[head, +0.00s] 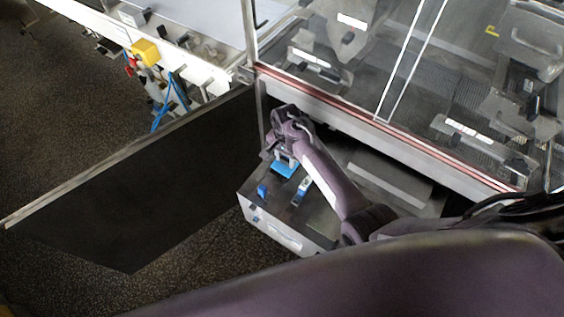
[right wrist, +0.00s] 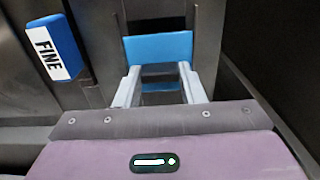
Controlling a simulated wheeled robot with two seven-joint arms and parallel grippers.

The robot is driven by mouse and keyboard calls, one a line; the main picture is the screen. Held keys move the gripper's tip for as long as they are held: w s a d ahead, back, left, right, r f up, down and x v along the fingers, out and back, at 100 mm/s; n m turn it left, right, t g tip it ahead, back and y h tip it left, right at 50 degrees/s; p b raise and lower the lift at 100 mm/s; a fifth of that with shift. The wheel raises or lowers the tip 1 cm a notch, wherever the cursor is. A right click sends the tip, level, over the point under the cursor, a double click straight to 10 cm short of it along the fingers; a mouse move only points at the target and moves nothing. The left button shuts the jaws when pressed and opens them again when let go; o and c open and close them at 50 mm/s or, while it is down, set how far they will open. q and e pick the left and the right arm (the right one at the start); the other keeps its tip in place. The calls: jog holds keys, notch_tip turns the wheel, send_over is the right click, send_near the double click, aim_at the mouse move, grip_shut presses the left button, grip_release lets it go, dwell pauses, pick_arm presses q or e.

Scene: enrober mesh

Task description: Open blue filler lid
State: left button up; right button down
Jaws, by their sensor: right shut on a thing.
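The blue filler lid (head: 284,169) is on top of a grey metal box (head: 290,241) inside the open machine bay. In the right wrist view the lid (right wrist: 157,47) shows as a flat blue piece at the fingertips. My right gripper (head: 283,158) points down at the lid and is shut on it; in the right wrist view its two pale fingers (right wrist: 160,75) stand at either side of the blue piece. The lid's hinge and the opening under it are hidden. My left gripper is not in view.
A blue block with a white FINE label (right wrist: 52,47) stands beside the lid. Another small blue part (head: 262,191) is near the box's left edge. A dark door panel (head: 140,180) stands open on the left. A glass-fronted machine (head: 370,60) rises behind the box.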

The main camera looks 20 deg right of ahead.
jog(key=w+d, duration=0.1)
jog(key=d, duration=0.1)
jog(key=w+d+b, duration=0.1)
jog(key=w+d, duration=0.1)
jog(key=shift+w, duration=0.1)
jog(key=c, duration=0.9)
grip_release()
notch_tip(320, 180, up, 8)
jog(key=shift+f+b, duration=0.1)
jog(key=shift+b, duration=0.2)
